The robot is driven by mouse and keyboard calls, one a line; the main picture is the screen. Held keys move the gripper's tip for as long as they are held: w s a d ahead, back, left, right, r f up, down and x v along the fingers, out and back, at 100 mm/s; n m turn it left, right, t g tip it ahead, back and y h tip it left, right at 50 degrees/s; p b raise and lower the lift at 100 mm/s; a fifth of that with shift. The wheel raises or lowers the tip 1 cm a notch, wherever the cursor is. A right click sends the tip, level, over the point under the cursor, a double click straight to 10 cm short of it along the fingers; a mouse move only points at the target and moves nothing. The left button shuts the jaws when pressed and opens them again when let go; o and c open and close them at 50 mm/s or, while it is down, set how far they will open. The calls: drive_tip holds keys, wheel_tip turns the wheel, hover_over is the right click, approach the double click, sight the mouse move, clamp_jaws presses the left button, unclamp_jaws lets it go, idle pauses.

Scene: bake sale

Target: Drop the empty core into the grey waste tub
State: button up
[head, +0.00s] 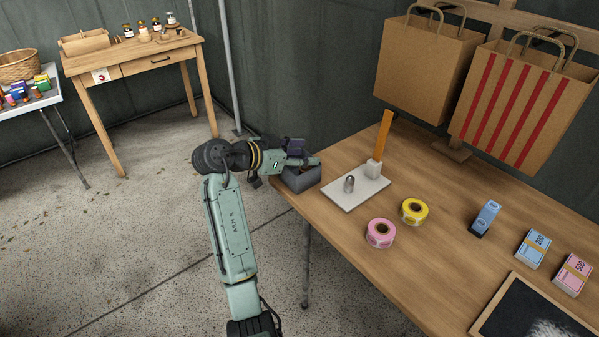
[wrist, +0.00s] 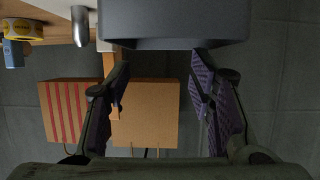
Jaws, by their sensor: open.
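The grey waste tub (head: 303,181) stands at the table's left corner. In the wrist view the tub (wrist: 175,28) fills the top middle, with its inside hidden. My gripper (head: 310,163) is over or right beside the tub, which the arm partly covers. In the wrist view my gripper (wrist: 160,72) has its two fingers spread, with nothing between them. I see no empty core in either view. Whether one lies in the tub cannot be told.
A pale board (head: 345,193) with a metal peg (head: 349,184) and an orange upright strip (head: 380,135) lies right of the tub. Pink (head: 380,233) and yellow (head: 414,211) rolls stand nearby. Paper bags (head: 425,66) are behind. Open floor lies left of the table.

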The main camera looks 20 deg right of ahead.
drive_tip(key=v, duration=1.1)
drive_tip(key=shift+a, duration=0.25)
drive_tip(key=shift+r, duration=0.15)
